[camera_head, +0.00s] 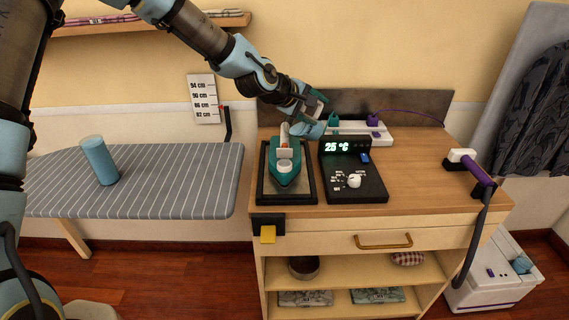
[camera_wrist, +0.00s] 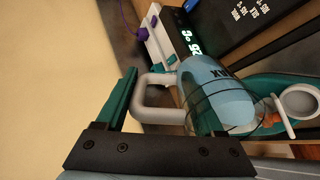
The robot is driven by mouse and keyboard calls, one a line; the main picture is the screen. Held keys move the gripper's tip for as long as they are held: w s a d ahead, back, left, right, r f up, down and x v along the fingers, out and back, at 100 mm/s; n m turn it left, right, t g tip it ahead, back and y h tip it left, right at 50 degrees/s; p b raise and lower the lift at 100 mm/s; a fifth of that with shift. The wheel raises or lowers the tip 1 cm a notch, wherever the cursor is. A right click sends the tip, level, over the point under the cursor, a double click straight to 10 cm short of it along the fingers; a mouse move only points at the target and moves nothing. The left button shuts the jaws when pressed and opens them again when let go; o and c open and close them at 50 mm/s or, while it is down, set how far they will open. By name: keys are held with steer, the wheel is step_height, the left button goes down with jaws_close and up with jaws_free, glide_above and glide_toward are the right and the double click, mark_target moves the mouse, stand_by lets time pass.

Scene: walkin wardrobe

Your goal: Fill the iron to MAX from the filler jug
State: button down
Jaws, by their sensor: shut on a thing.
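The iron (camera_head: 285,172), teal with a pale round cap, sits on a dark framed rest at the left of the cabinet top. In the wrist view part of the iron (camera_wrist: 262,88) with its open-looking pale ring shows at the right. My gripper (camera_head: 314,113) is behind and right of the iron, above the cabinet. It is shut on the light blue filler jug (camera_head: 311,131). In the wrist view the jug (camera_wrist: 222,90) has a pale handle between the teal fingers (camera_wrist: 160,85) and lettering reading MAX. The jug's spout and water level cannot be made out.
A black control box (camera_head: 352,180) reading about 25 °C stands right of the iron. A white power strip (camera_head: 350,132) with plugs lies behind. A purple-handled tool (camera_head: 475,167) is at the right edge. A striped ironing board (camera_head: 165,185) holds a blue cylinder (camera_head: 100,160).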

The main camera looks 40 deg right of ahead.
steer(key=shift+a+h+b, duration=0.3)
steer(key=shift+h+b, duration=0.3)
steer(key=shift+b, duration=0.45)
stand_by(0.8)
steer(key=shift+a+r+h+b, duration=0.15)
steer(key=shift+r+h+b, duration=0.05)
steer(key=shift+h+b, duration=0.15)
stand_by(0.6)
